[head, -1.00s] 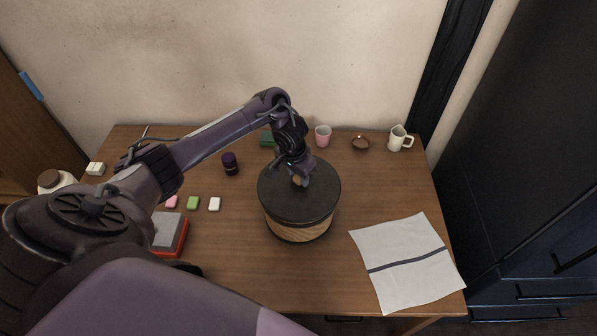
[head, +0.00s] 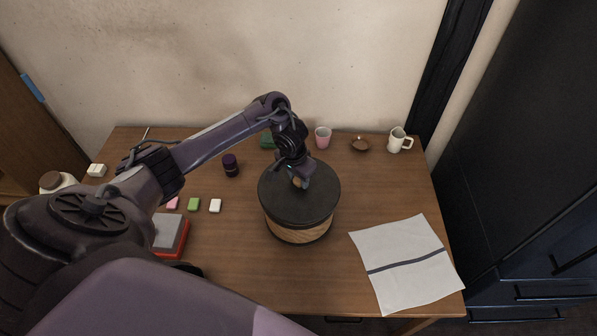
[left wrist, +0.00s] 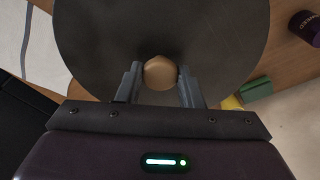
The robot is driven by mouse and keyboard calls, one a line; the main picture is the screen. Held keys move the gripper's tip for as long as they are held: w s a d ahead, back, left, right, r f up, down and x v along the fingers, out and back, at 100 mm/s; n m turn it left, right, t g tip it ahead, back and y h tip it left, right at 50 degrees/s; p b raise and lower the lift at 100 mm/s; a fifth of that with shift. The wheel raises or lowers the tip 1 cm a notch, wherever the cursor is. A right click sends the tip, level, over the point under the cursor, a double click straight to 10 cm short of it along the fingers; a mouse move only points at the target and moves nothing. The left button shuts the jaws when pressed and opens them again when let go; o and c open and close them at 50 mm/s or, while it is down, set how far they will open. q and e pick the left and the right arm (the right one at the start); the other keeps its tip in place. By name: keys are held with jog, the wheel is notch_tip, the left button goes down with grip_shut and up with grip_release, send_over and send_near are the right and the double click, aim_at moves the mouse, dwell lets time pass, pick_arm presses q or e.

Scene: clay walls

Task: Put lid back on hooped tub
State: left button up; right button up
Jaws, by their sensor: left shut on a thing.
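The hooped tub (head: 298,227) is a round wooden tub standing near the middle of the table. Its dark round lid (head: 318,205) lies over the tub's top and looks about level; from this angle I cannot tell whether it is fully seated. My left gripper (head: 300,181) is shut on the lid's light wooden knob, above the lid's centre. In the left wrist view the knob (left wrist: 160,73) sits between the two fingers, with the dark lid (left wrist: 100,40) spread out behind it. The tub's inside is hidden. My right gripper is not in view.
A white cloth with a dark stripe (head: 408,263) lies at right. A pink cup (head: 323,137), a brown bowl (head: 360,144) and a white mug (head: 398,140) stand along the back. A purple jar (head: 230,165), small blocks (head: 194,205) and a red-grey box (head: 171,236) are left.

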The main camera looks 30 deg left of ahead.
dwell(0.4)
pick_arm(q)
jog(key=o, duration=1.1)
jog(key=shift+o, duration=0.6)
jog(key=o, duration=0.4)
notch_tip(320, 180, up, 3)
jog(key=p, duration=0.3)
jog(key=shift+f, duration=0.2)
jog(key=shift+r, duration=2.2)
